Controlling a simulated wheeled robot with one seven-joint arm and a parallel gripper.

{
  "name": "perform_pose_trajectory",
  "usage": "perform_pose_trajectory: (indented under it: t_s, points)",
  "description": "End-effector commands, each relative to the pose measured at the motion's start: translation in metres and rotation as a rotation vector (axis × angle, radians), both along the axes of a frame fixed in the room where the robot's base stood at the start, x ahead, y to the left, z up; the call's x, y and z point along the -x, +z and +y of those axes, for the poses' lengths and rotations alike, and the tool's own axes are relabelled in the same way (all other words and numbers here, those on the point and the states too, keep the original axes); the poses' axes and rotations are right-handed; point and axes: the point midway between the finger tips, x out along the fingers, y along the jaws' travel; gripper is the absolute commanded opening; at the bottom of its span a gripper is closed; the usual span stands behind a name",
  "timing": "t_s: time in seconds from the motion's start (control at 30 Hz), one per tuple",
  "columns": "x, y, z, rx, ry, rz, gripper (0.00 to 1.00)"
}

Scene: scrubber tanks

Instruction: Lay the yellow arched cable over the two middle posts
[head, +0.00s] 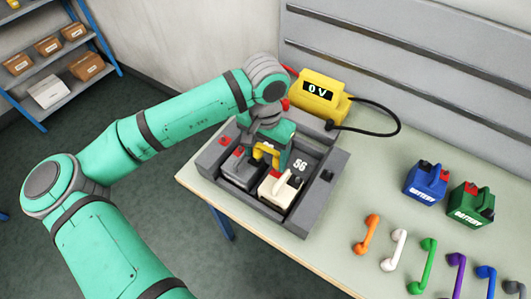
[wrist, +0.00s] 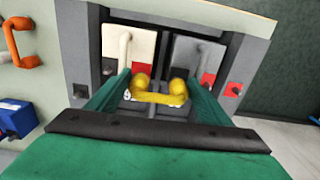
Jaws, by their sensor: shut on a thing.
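My gripper (head: 266,150) is over the grey tray (head: 327,190) on the bench and is shut on the yellow arched cable (head: 267,155). In the wrist view the yellow cable (wrist: 160,98) lies crosswise between the two green fingers, with its rounded ends toward the batteries. A white battery (head: 276,190) and a dark grey battery (head: 238,172) sit side by side in the tray, just beyond the cable. They also show in the wrist view, white (wrist: 143,45) and grey (wrist: 183,58). The cable and fingers hide the middle posts, so I cannot tell whether it touches them.
A yellow meter (head: 318,97) reading 0 V stands behind the tray, with a black lead looping right. Blue (head: 425,184) and green (head: 470,204) batteries stand at right. Several coloured cables, including an orange one (head: 367,235), lie along the front right. Bench between is clear.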

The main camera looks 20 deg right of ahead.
Motion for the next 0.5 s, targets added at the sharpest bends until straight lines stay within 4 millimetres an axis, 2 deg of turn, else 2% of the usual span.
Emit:
perform_pose_trajectory:
  t_s: [0.5]
  points:
    - [0.000, -0.014, 0.000, 0.000, 0.001, 0.003, 0.50]
